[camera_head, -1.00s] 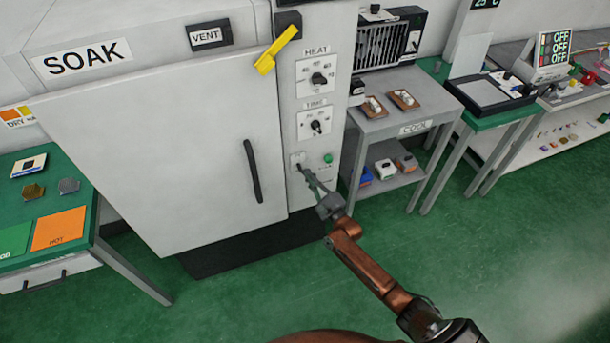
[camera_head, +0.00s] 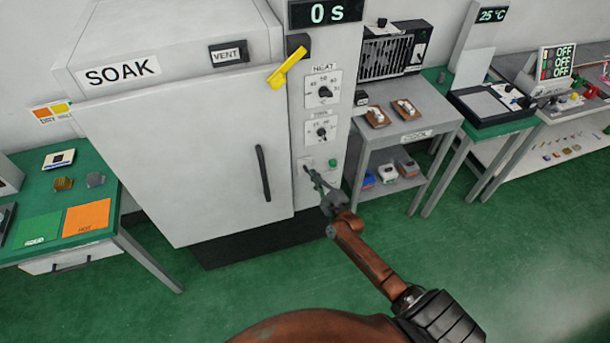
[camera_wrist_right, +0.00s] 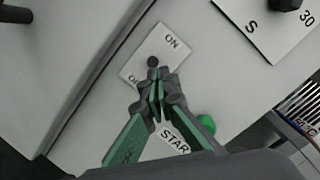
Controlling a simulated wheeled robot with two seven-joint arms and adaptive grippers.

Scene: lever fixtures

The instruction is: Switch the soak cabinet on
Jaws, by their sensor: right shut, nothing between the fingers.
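The soak cabinet (camera_head: 170,150) is a large light box with a shut door, a SOAK label and a control column (camera_head: 330,110). Low on the column is a small ON/OFF plate (camera_wrist_right: 140,72). A dark switch knob (camera_wrist_right: 152,61) stands between its two words; I cannot tell which way it is set. My right gripper (camera_head: 312,175) is shut and empty, with its tips just below the knob; the wrist view also shows it (camera_wrist_right: 157,88). Whether they touch is unclear. A green button (camera_wrist_right: 207,123) sits beside the START label, partly covered by the gripper. My left gripper is out of view.
Heat (camera_head: 325,92) and time (camera_head: 321,132) dials sit above the switch, under a display (camera_head: 325,12) reading 0 s. A yellow lever (camera_head: 287,68) sticks out at the door's top corner. A grey cooling table (camera_head: 440,108) stands close on the right.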

